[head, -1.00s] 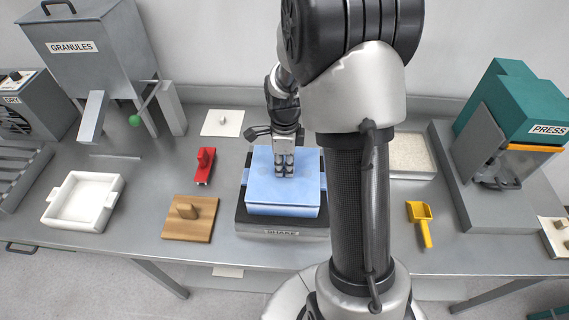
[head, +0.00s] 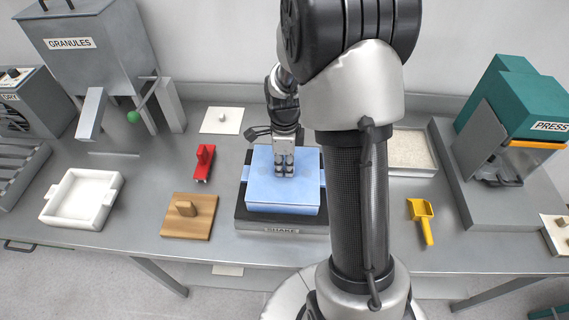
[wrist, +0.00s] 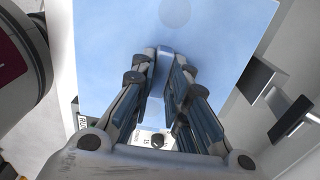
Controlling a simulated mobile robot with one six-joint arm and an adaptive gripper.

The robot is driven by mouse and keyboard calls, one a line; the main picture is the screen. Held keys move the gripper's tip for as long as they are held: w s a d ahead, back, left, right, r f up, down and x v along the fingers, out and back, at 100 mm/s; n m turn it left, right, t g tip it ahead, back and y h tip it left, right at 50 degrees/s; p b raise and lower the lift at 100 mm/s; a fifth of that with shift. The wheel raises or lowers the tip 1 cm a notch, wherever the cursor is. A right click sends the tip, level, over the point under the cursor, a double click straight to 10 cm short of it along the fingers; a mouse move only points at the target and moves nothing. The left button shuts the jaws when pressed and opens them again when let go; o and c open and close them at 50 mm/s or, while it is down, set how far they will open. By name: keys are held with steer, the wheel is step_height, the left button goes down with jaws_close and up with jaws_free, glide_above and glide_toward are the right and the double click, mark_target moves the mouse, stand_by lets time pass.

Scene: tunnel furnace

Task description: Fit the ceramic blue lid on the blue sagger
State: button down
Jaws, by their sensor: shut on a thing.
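I cannot tell whether the lid is fully seated.
A wooden board with a knob (head: 190,215), a red tool (head: 203,162) and a white tray (head: 80,202) lie to the left. A white lid (head: 221,121) lies behind. A yellow scoop (head: 421,220) and the green press (head: 512,125) stand to the right.

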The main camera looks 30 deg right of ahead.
steer(key=c, duration=1.5)
jaws_free()
step_height(320, 180, up, 12)
steer(key=shift+r, duration=0.1)
steer(key=s+a+r+n+t, duration=0.2)
steer(key=s+a+r+n, duration=0.65)
steer(key=n, duration=0.35)
steer(key=s+a+n+t, duration=0.1)
steer(key=s+n, duration=0.2)
steer(key=n, duration=0.1)
steer(key=s+a+n, duration=0.1)
steer(key=s+n, duration=0.3)
steer(key=s+a+n+t+b, duration=0.1)
steer(key=s+a+n, duration=0.1)
steer(key=s+n, duration=0.2)
steer(key=shift+f+n+t, duration=0.1)
steer(key=shift+n+t, duration=0.2)
steer(key=shift+n, duration=0.1)
